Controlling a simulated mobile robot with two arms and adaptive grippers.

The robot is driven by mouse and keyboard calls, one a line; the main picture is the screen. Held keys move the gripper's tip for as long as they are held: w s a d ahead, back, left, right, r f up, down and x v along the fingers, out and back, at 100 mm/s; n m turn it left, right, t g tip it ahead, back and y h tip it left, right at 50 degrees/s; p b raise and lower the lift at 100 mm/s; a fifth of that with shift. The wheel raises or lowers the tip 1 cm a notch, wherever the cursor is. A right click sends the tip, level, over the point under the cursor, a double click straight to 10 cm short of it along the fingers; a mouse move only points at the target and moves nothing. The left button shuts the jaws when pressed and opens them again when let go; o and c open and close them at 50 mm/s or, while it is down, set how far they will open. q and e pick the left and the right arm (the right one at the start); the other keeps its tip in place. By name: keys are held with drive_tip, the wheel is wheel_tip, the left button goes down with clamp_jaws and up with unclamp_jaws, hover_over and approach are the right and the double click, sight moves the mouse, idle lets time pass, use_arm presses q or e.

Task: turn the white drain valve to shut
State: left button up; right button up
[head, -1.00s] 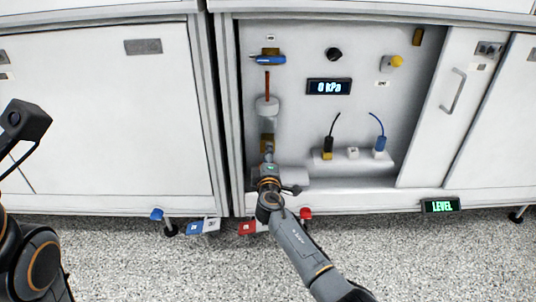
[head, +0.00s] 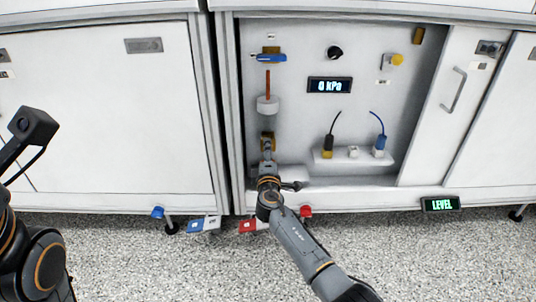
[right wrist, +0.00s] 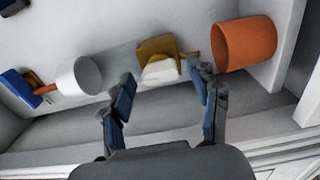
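The white drain valve handle (right wrist: 160,69) sits on a brass valve body (right wrist: 158,46) in the right wrist view. My right gripper (right wrist: 160,88) is open, its two fingers apart on either side of the white handle, with nothing visibly clamped. In the head view my right gripper (head: 268,157) is just below the brass body (head: 268,139) and hides the handle. My left arm shows at the left edge of the head view, but its fingertips are not in view.
A white cup (head: 267,105) with an orange rod and a blue handle (head: 271,58) are above. An orange cylinder (right wrist: 245,43) is beside the valve. The display (head: 329,86) reads 0 kPa. A small shelf (head: 350,160) with plugs is to the right.

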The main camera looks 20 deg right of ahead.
drive_tip(key=v, duration=1.2)
idle(0.4)
